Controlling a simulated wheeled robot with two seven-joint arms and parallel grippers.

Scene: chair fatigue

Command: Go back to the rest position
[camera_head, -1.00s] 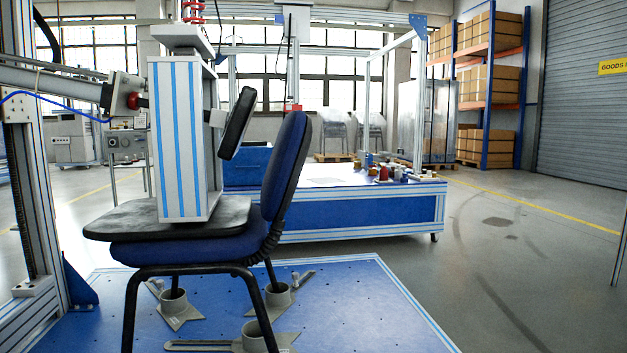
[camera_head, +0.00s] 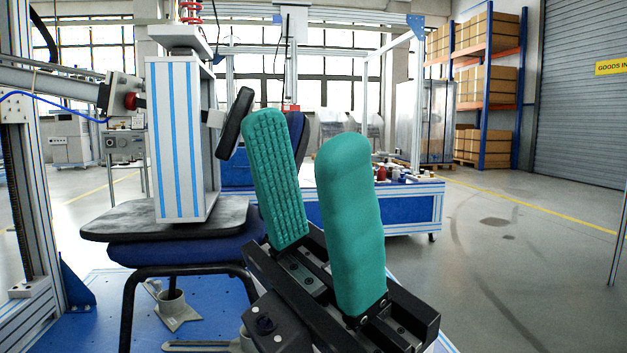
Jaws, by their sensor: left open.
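My left gripper (camera_head: 297,195) is in the middle foreground with its two green ribbed fingers pointing up. The fingers are apart, and nothing shows between them but background. It stands in front of the blue chair (camera_head: 185,248) and hides most of the chair's backrest and its right side. The chair is in the test rig, with a grey column (camera_head: 183,140) standing on its seat pad and a black pad (camera_head: 235,123) near its backrest. I see no contact between the gripper and the chair, but depth is hard to judge. My right gripper is not in view.
A blue base plate (camera_head: 105,310) lies under the chair, with grey foot clamps (camera_head: 172,308). A blue-white workbench (camera_head: 412,205) with small items stands behind the gripper. Open grey floor (camera_head: 530,260) lies to the right, before shelves (camera_head: 487,90) and a shutter.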

